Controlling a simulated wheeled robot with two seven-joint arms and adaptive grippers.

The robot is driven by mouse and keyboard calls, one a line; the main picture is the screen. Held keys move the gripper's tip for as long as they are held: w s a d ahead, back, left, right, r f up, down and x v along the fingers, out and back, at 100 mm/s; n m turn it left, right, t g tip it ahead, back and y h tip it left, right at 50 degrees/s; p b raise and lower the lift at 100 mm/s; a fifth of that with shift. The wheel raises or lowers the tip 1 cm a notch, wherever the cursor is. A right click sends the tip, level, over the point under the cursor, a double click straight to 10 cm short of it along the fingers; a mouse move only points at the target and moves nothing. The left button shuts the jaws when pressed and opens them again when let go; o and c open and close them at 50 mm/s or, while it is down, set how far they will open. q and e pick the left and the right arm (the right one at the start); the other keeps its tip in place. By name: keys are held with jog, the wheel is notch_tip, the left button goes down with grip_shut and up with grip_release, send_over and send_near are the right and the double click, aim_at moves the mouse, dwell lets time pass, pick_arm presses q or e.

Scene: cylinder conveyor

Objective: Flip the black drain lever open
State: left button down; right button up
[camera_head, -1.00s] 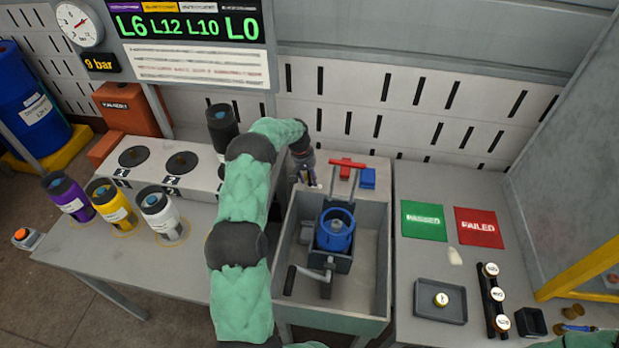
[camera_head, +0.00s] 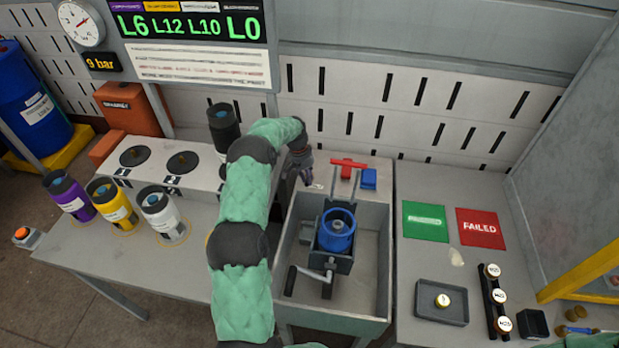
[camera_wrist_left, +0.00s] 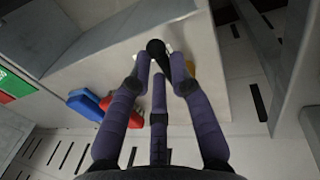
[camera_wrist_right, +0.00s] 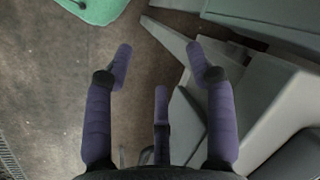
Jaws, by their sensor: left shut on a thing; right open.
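My left gripper (camera_head: 305,172) is at the back left corner of the grey sink (camera_head: 375,215). In the left wrist view the left gripper (camera_wrist_left: 160,62) has its fingers closed around a small black lever end (camera_wrist_left: 155,46), whose round tip sticks out past the fingertips. The rest of the lever is hidden by the fingers, so how far it is turned cannot be told. My right gripper (camera_wrist_right: 162,62) shows in the right wrist view, open and empty above the brown floor.
A blue cylinder (camera_head: 336,240) sits in a clamp with a black-handled crank inside the sink. A red lever (camera_head: 348,163) and a blue block (camera_head: 369,179) are behind it. Purple, yellow and white cylinders (camera_head: 158,213) stand on the left bench. A grey tray (camera_head: 428,312) lies right.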

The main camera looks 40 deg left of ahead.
dwell(0.3)
pick_arm(q)
jog(key=c, duration=1.1)
grip_release()
jog(key=v, duration=1.2)
